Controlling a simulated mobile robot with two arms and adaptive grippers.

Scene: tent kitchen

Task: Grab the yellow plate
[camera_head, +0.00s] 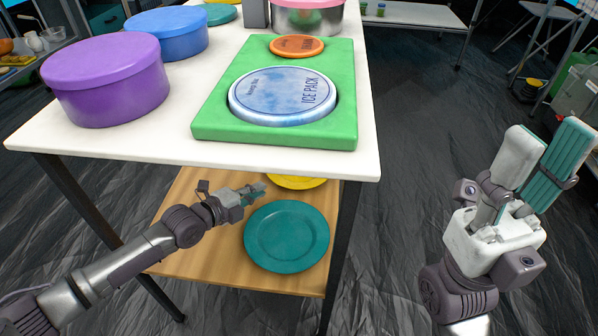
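The yellow plate (297,182) lies on the lower wooden shelf under the white table, and its far part is hidden by the tabletop edge. A teal plate (286,237) lies on the same shelf, nearer to me. My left gripper (258,189) reaches over the shelf from the left, just left of the yellow plate and above the far left side of the teal plate. It looks small and dark, and I cannot tell whether its fingers are apart. My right gripper (552,155) is raised at the right, over the floor, open and empty.
The white tabletop (110,145) overhangs the wooden shelf (188,265). On top are a purple container (105,85), a blue container (172,35), and a green tray (235,130) with an ice pack (284,95) and an orange disc (297,46). Dark table legs flank the shelf.

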